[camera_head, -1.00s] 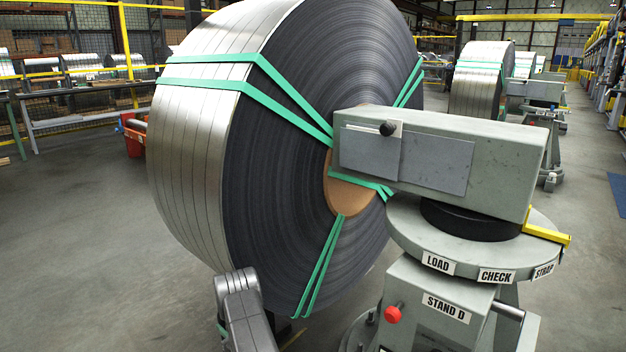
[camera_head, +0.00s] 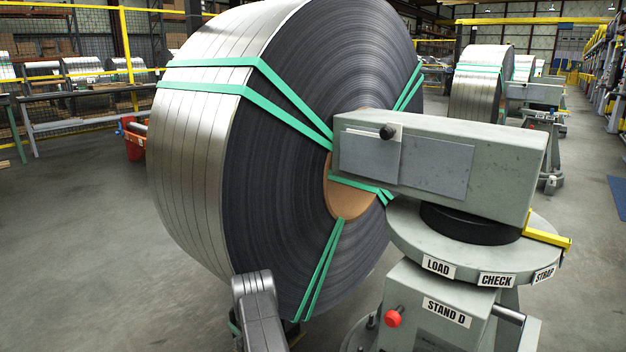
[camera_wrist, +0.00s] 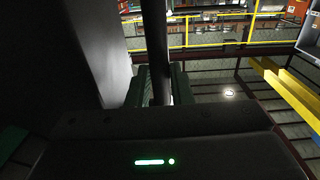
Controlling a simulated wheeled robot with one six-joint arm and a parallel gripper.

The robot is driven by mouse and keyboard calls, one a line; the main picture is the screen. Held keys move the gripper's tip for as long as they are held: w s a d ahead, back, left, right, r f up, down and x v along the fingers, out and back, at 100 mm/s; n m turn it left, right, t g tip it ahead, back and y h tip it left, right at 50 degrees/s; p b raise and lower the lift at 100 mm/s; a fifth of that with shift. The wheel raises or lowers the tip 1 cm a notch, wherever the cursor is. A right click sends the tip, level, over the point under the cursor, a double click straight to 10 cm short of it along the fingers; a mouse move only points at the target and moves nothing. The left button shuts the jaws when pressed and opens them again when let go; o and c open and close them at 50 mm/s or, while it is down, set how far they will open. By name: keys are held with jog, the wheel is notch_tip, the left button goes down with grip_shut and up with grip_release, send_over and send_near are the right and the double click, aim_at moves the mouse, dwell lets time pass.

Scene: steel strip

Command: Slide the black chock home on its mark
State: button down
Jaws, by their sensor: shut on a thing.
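My gripper (camera_wrist: 160,88) is at the middle of the wrist view, its two dark green fingers on either side of a dark upright bar (camera_wrist: 155,40). It is shut on this bar, which looks like a handle. The black chock's body and its mark cannot be made out; my gripper's housing hides what lies below. The large strapped steel coil (camera_head: 295,120) stands upright in the head view, and my grey arm reaches down by its lower edge. My gripper is out of sight in that view.
Stand D (camera_head: 480,320) with its round turntable (camera_head: 470,250) and grey box arm reaches to the coil's core, close right of my arm. A yellow beam (camera_wrist: 285,88) runs along the right of the wrist view. Open floor (camera_head: 80,240) lies left of the coil.

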jog(key=c, duration=1.2)
grip_release()
jog(key=shift+d+f, duration=0.1)
jog(key=shift+f, duration=0.1)
jog(key=shift+s+d+r, duration=0.15)
jog(key=shift+s+d, duration=0.1)
jog(key=p+v, duration=0.4)
jog(key=v, duration=0.9)
